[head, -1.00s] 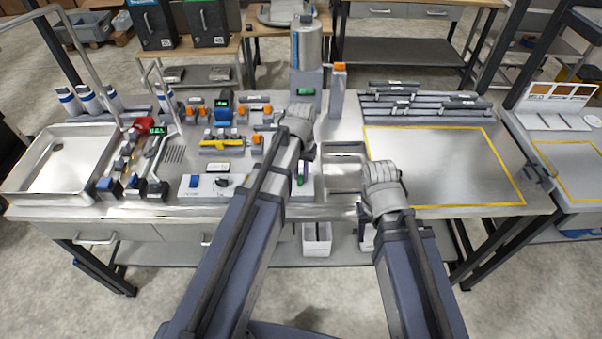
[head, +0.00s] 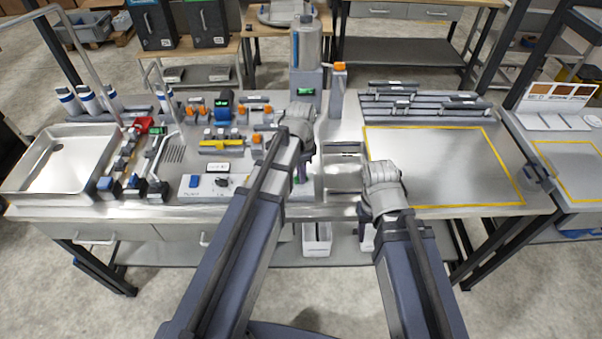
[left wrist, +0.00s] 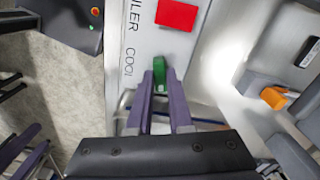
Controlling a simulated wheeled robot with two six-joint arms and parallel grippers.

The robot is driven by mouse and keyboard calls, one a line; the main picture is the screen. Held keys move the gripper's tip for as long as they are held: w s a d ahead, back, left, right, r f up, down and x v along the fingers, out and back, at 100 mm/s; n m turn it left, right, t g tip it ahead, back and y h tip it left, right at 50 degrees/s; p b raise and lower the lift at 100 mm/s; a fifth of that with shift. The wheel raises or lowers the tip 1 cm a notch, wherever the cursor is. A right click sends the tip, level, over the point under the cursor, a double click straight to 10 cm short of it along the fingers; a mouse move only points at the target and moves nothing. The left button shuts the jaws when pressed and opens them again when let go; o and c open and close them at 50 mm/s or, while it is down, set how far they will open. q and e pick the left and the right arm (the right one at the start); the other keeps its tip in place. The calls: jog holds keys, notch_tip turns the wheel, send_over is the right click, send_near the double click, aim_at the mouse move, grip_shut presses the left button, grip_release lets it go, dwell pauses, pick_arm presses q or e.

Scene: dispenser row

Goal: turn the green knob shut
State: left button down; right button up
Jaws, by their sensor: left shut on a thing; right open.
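The green knob (left wrist: 160,73) sits on a pale panel beside a red square (left wrist: 177,14), with partly visible lettering next to it. My left gripper (left wrist: 162,84) is shut on the knob, one purple finger on each side, in the left wrist view. In the head view my left gripper (head: 302,168) reaches down to the bench in front of the dispenser column, and its wrist hides most of the knob and panel. My right gripper (head: 382,178) is above the bench to the right, open; its fingertips are hidden by its own wrist.
A steel sink tray (head: 62,160) is at the left. Small fittings and a yellow part (head: 222,144) lie left of my left arm. A yellow-outlined area (head: 440,160) at the right is bare. An orange-capped post (head: 337,90) stands behind.

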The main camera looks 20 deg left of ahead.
pick_arm(q)
jog(key=shift+m, duration=1.7)
jog(key=c, duration=0.8)
grip_release()
jog(key=shift+r, duration=0.1)
notch_tip(320, 180, up, 8)
jog(key=p, duration=0.8)
jog(key=shift+f, duration=0.2)
